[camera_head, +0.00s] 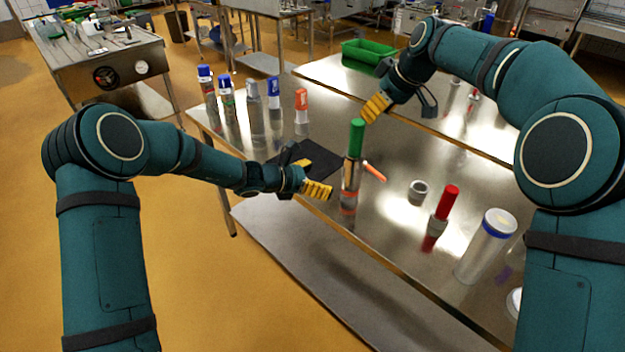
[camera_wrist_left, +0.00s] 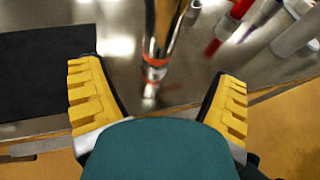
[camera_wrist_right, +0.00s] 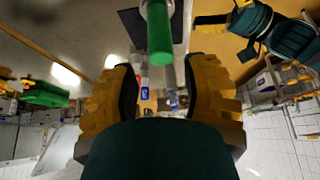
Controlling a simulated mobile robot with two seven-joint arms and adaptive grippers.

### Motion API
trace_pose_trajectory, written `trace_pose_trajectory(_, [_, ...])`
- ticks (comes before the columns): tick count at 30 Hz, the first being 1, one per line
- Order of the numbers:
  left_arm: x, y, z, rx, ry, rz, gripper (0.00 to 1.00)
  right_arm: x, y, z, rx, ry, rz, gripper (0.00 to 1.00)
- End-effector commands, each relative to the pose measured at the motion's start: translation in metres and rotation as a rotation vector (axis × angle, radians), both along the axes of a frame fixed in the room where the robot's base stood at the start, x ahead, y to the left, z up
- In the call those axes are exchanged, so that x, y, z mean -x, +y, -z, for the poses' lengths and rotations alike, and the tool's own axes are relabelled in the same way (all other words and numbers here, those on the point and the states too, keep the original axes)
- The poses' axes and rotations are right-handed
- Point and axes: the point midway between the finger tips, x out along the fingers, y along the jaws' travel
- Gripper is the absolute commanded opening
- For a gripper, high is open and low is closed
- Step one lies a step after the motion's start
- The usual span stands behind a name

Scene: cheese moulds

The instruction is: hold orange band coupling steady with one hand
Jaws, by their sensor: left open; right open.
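The orange band coupling (camera_head: 350,172) is a shiny metal cylinder standing upright near the table's front edge, with an orange band low down. A green cylinder (camera_head: 357,138) stands on top of it, and an orange rod (camera_head: 374,172) sticks out to its right. My left gripper (camera_head: 317,190) is open, just left of the coupling and apart from it. In the left wrist view the coupling (camera_wrist_left: 160,35) lies ahead, between the spread yellow fingers. My right gripper (camera_head: 376,107) is open, above and beyond the green cylinder. The right wrist view shows the green cylinder (camera_wrist_right: 160,32) ahead of its fingers.
A black mat (camera_head: 316,160) lies behind my left gripper. Several capped cylinders, including an orange-topped one (camera_head: 301,105), stand at the table's left. A grey ring (camera_head: 418,190), a red-topped piece (camera_head: 444,205) and a clear jar (camera_head: 486,247) stand right of the coupling.

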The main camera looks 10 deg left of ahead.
Motion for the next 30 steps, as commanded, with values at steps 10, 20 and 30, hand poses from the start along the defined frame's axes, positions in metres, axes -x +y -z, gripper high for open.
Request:
trace_pose_trajectory(10, [-0.033,-0.049,0.025,-0.002,0.001,0.004,0.89,0.000,0.000,0.000,0.000,0.000,0.000,0.46])
trace_pose_trajectory(20, [-0.059,-0.082,0.043,-0.002,0.000,0.003,0.89,0.000,0.000,0.000,0.000,0.000,0.000,0.46])
trace_pose_trajectory(30, [-0.064,-0.089,0.046,-0.004,0.000,0.002,0.89,0.000,0.000,0.000,0.000,0.000,0.000,0.46])
